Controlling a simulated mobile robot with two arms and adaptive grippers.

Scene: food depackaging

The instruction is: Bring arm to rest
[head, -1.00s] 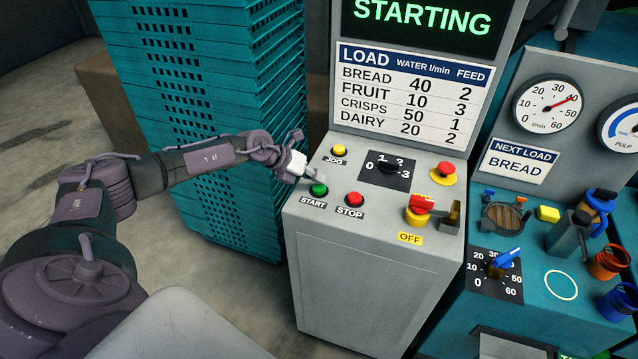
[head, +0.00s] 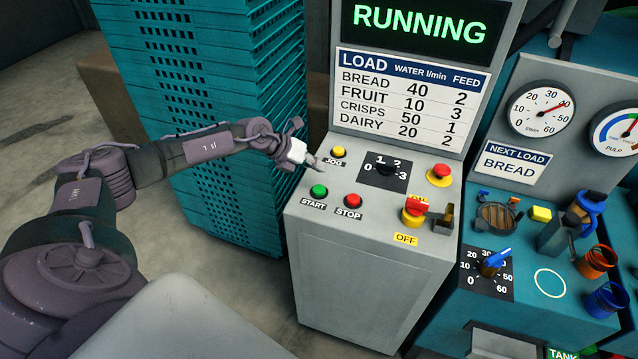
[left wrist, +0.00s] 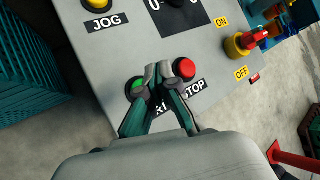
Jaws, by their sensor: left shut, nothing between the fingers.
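My left gripper (head: 315,164) is shut and empty, hovering over the grey control panel (head: 310,225) near its left edge. In the head view it is above the green START button (head: 319,190) and close to the yellow JOG button (head: 338,153). In the left wrist view the closed fingertips (left wrist: 158,70) point at the panel between the green START button (left wrist: 137,86), partly hidden by a finger, and the red STOP button (left wrist: 185,68). The display (head: 424,22) reads RUNNING in green. My right gripper does not show.
Stacked teal crates (head: 225,130) stand just left of the panel, behind my left arm. A red-and-yellow switch (head: 416,211) and a red emergency button (head: 439,174) stick up on the panel. On the right, a teal bench (head: 520,285) carries a blue-handled dial, cups and gauges.

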